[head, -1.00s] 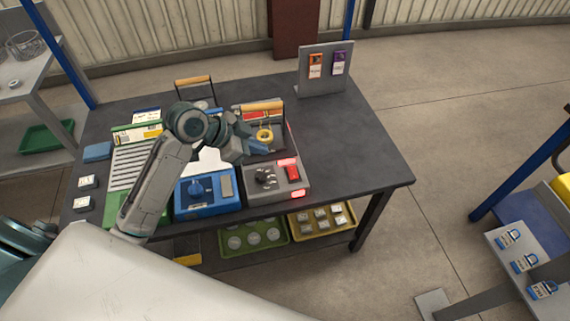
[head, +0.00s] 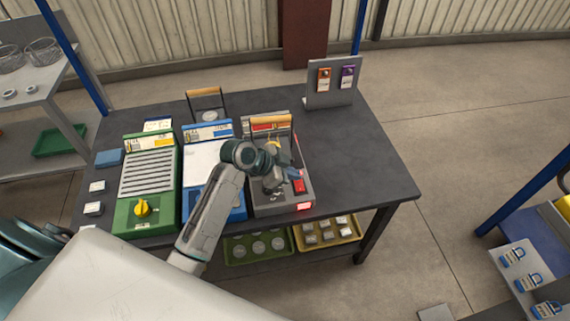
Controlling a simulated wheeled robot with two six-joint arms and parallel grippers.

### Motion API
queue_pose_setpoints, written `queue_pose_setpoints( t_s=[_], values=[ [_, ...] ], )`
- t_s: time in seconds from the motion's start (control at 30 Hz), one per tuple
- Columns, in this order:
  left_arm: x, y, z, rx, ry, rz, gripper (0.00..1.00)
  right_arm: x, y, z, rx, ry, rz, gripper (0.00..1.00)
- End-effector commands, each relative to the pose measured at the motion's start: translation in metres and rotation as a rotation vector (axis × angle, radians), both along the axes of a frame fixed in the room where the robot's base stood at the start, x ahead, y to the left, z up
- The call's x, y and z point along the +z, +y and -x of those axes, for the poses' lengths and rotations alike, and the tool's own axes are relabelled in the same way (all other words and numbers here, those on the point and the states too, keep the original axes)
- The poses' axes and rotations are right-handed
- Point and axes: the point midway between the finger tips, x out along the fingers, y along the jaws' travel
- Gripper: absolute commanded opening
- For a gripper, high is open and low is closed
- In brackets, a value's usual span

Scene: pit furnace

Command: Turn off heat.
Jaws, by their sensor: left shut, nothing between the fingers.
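The grey furnace unit (head: 254,200) stands on the dark workbench, at the right end of a row of three units. A red switch (head: 299,186) and a glowing red light (head: 305,206) show at its front right. My left gripper (head: 295,175) is shut and empty, over the right part of this unit, just behind the red switch. I cannot tell whether it touches the switch. My gripper and forearm hide much of the unit's middle and its black knob. My right gripper is not in view.
A tag board (head: 320,98) stands at the back right. The workbench (head: 365,170) is clear on its right side.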

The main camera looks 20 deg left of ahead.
Motion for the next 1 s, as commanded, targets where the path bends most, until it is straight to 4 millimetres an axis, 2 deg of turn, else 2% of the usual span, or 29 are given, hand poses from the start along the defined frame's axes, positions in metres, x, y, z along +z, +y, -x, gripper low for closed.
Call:
queue_pose_setpoints(
  t_s=[0.23, 1.0],
  values=[
    [-0.019, 0.002, -0.002, 0.000, 0.000, 0.000, 0.00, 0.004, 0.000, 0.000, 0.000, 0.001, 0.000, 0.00],
    [-0.024, 0.002, -0.002, 0.000, 0.002, 0.000, 0.00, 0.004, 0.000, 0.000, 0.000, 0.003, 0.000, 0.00]
  ],
)
